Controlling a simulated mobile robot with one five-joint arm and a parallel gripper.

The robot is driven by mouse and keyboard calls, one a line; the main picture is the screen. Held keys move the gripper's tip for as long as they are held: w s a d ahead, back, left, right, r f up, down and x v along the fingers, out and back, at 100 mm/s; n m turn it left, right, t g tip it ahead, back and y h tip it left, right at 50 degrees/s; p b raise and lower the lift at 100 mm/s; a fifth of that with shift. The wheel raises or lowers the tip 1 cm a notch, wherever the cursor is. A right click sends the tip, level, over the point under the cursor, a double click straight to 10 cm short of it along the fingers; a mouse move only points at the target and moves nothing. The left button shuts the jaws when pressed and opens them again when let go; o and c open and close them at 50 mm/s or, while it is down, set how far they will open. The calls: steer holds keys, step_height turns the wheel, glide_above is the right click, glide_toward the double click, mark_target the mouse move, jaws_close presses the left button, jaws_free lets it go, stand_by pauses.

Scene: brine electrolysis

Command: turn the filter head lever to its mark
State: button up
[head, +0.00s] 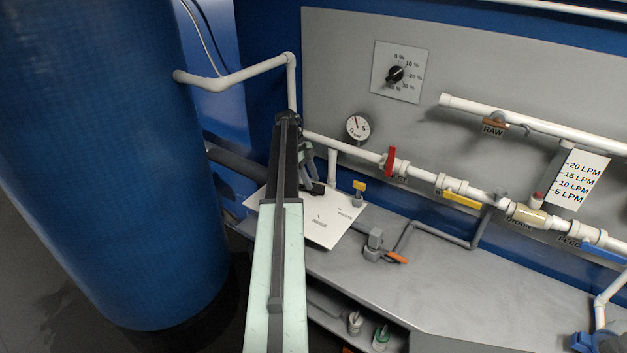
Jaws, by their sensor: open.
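A white plate (325,232) with small printed labels lies around the pipework at the back of the grey bench. My arm crosses in front of its left part. My gripper (314,182) is dark and hangs over the back of the plate, beside a white upright pipe. Its jaws are open, though the fingertips are small and partly hidden. I cannot make out the filter head lever or its mark for certain; my arm and gripper cover part of that area. The label text is too small to read.
A big blue tank (110,160) fills the left. A white pipe run with a red lever (390,160) and a yellow lever (461,199) crosses the grey panel. A small yellow-topped valve (359,191) and an orange lever (397,258) are right of the plate. Bench front is clear.

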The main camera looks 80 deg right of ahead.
steer(key=p+v, duration=0.2)
steer(key=v, duration=0.2)
steer(key=shift+s+r+p, duration=0.1)
steer(key=shift+r+p, duration=0.05)
steer(key=shift+p, duration=0.2)
steer(key=shift+w+r+p, duration=0.25)
steer(key=shift+r+p, duration=0.05)
steer(key=shift+f, duration=0.1)
